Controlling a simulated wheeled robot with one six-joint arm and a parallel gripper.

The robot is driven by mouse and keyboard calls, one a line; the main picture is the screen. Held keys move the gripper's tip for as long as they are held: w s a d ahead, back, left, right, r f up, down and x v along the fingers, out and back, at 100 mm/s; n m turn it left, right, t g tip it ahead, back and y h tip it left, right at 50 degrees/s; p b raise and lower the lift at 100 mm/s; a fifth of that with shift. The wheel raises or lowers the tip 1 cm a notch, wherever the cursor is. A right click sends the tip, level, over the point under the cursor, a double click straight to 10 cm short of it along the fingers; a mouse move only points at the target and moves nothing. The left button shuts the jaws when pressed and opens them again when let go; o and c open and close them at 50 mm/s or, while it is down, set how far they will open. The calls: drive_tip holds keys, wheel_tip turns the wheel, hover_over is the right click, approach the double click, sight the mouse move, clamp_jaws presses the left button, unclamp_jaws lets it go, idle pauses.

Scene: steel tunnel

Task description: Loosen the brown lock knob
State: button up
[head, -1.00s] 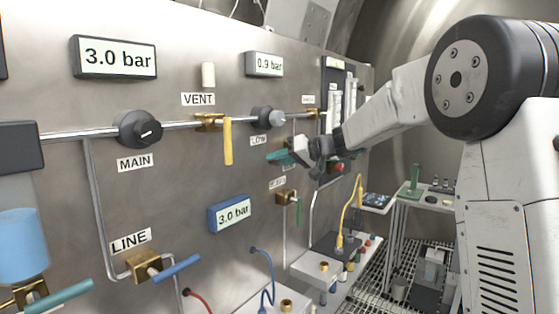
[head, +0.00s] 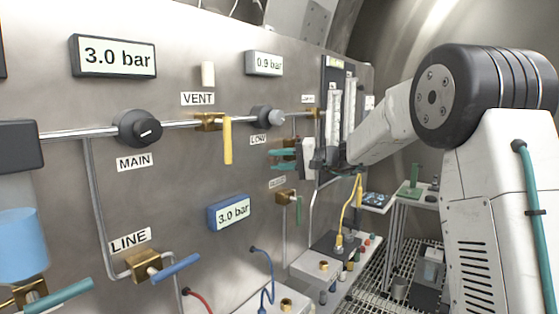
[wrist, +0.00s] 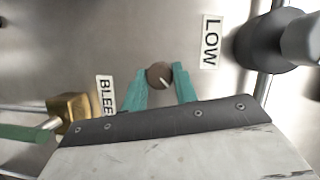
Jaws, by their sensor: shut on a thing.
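The brown lock knob (wrist: 159,75) is a small round knob with a pale index line, on the steel panel between the LOW and BLEED labels in the wrist view. My gripper (wrist: 160,82) has its two teal fingers on either side of the knob, shut on it. In the head view my gripper (head: 284,160) reaches the panel from the right, below the LOW label (head: 258,140). The knob is not clearly visible there, hidden by the fingers.
The grey LOW regulator knob (head: 268,117) is above my gripper; it also shows large at right in the wrist view (wrist: 270,38). A brass valve with a green lever (head: 298,210) is just below. Flow tubes (head: 340,105) stand behind my wrist. Yellow cable (head: 352,205) hangs below.

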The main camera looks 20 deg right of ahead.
drive_tip(key=m, duration=0.2)
drive_tip(key=m+t+y, duration=0.1)
drive_tip(key=m, duration=0.1)
drive_tip(key=shift+f+y, duration=0.2)
drive_tip(key=shift+y, duration=0.1)
drive_tip(key=shift+f+m+t+y, duration=0.15)
drive_tip(key=shift+m+t, duration=0.3)
drive_tip(key=shift+m, duration=0.85)
drive_tip(key=shift+r+m+t+y, duration=0.1)
drive_tip(key=shift+m+t+y, duration=0.25)
drive_tip(key=shift+m, duration=0.95)
drive_tip(key=o, duration=1)
drive_tip(key=shift+c, duration=0.2)
drive_tip(key=v, duration=0.8)
